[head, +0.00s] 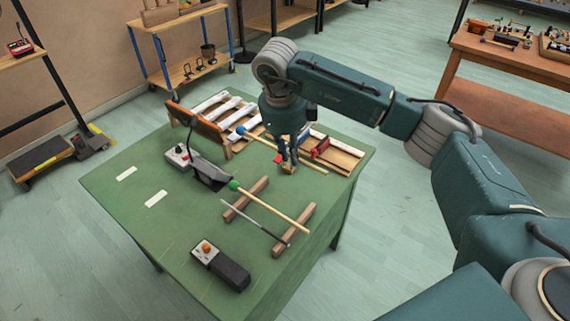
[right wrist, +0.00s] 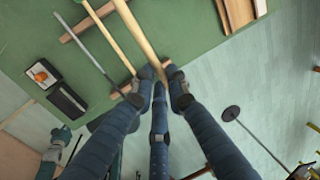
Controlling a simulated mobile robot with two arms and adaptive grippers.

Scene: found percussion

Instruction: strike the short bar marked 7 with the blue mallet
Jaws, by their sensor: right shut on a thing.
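The blue mallet has a blue head (head: 241,131) and a long pale wooden handle (head: 313,167). My right gripper (head: 289,166) is shut on this handle above the table's right part. The handle also shows between the fingers in the right wrist view (right wrist: 138,36), where the head is out of frame. Several pale bars (head: 225,106) lie in a row at the back of the table, beyond the mallet. My gripper and wrist hide part of the row. The number 7 cannot be read on any bar. My left gripper is not in view.
The green table (head: 150,228) also holds a green-headed mallet (head: 234,185) and a thin metal rod (head: 258,222) across wooden rests (head: 295,230).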

